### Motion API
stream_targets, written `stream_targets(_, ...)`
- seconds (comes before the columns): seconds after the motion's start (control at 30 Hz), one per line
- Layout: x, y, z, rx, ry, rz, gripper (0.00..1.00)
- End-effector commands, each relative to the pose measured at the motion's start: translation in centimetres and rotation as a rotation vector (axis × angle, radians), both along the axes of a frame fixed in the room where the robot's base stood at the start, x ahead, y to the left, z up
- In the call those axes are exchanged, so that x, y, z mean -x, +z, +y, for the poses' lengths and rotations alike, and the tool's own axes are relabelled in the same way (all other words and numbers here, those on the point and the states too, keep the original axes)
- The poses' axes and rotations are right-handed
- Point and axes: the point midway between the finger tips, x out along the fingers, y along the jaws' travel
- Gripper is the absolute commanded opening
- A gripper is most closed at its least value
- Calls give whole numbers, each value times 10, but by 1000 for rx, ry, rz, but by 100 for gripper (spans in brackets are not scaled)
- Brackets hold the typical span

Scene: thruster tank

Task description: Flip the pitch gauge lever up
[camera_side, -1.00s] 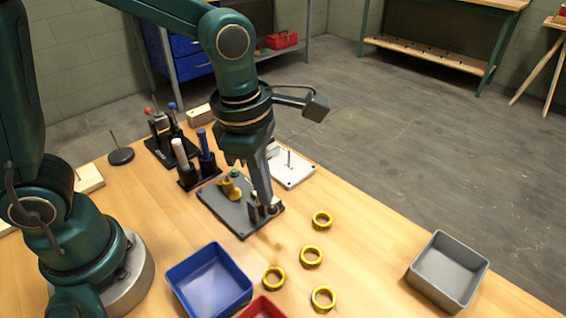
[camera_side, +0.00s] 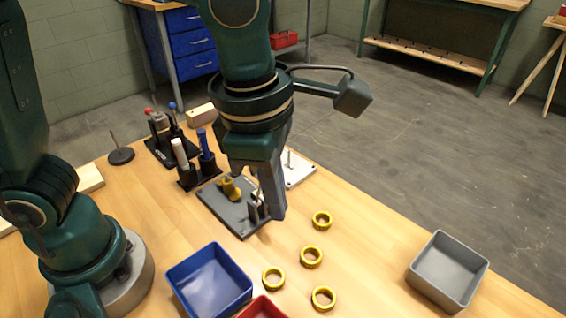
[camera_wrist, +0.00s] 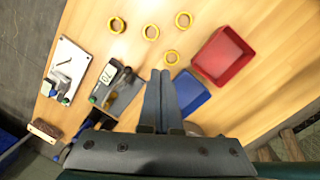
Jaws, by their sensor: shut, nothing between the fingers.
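My gripper (camera_side: 274,214) is shut and empty, pointing down at the front right edge of a dark grey plate (camera_side: 228,213). The plate carries a yellow fitting (camera_side: 231,188) and a small upright dark part (camera_side: 256,207) close beside my fingers; the fingers partly hide this part. In the wrist view my shut fingers (camera_wrist: 160,76) show right of the plate (camera_wrist: 120,98), which bears a pale label (camera_wrist: 107,73) and a dark raised part. I cannot make out the lever's angle, or whether my fingers touch it.
A white plate with a pin (camera_side: 297,170) lies behind. Black holders with a white and a blue cylinder (camera_side: 206,153) stand left. Yellow rings (camera_side: 311,257), a blue bin (camera_side: 209,283), a red bin (camera_side: 263,308) and a grey bin (camera_side: 448,270) lie in front and right.

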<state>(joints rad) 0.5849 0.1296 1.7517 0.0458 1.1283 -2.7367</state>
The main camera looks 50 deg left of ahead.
Motion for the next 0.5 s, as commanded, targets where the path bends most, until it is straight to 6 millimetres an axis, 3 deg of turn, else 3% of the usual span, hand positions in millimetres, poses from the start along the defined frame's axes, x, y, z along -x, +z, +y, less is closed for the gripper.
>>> stream_targets(0.2,4,5,-31,1,-2,0,0)
stream_targets(0.5,6,7,-40,0,1,0,0)
